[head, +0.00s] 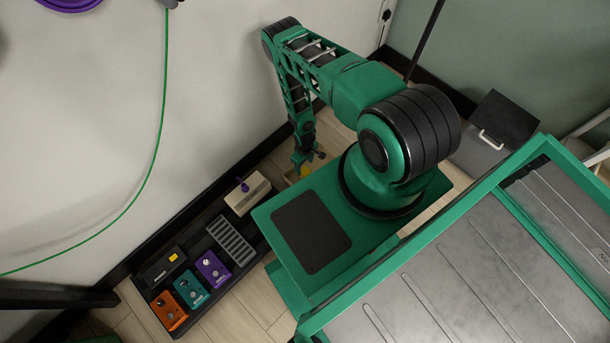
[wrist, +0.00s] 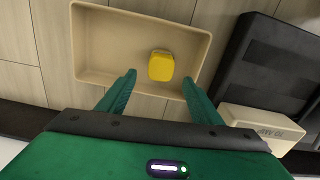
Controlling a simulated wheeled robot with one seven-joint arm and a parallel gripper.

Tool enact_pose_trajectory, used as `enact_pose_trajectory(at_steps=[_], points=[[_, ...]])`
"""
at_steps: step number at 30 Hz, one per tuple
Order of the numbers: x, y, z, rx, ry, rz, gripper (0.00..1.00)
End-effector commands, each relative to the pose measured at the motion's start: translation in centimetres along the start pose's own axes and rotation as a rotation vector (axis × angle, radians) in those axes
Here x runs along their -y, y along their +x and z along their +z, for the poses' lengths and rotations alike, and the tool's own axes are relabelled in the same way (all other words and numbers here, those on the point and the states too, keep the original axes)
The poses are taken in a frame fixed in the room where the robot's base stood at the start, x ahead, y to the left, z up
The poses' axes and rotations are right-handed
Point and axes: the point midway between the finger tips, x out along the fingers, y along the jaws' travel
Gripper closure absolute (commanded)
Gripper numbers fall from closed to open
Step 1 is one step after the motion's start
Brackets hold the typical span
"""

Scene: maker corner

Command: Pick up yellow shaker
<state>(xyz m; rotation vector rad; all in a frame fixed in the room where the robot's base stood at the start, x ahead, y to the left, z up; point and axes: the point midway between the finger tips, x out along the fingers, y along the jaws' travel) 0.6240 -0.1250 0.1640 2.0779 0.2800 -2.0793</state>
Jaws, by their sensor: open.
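The yellow shaker (wrist: 161,66) lies in a shallow beige tray (wrist: 88,40) on the floor, towards the tray's right part in the wrist view. In the head view only a small yellow bit of the shaker (head: 305,171) shows beside my gripper (head: 302,160). In the wrist view my gripper (wrist: 158,88) is open, with its two green fingers apart. The shaker appears between and beyond the fingertips, with nothing held. I cannot tell the exact gap in height. Most of the tray is hidden in the head view by my arm and body.
A black pedalboard (head: 185,250) runs along the wall beside the tray, with orange (head: 168,310), teal (head: 191,288) and purple (head: 213,265) pedals and a beige box (head: 247,193) with a purple knob. A grey bin (head: 490,135) stands at the right. A green cable hangs on the wall.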

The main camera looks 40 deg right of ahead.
Motion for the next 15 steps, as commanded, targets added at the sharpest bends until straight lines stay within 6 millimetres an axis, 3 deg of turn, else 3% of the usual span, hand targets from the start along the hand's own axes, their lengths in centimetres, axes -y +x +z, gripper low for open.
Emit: enact_pose_trajectory(at_steps=[8, 15], points=[[0.0, 1.8, 0.2, 0.001, 0.001, 0.000, 0.41], [0.1, 5.0, 0.7, 0.000, 0.001, 0.000, 0.41]])
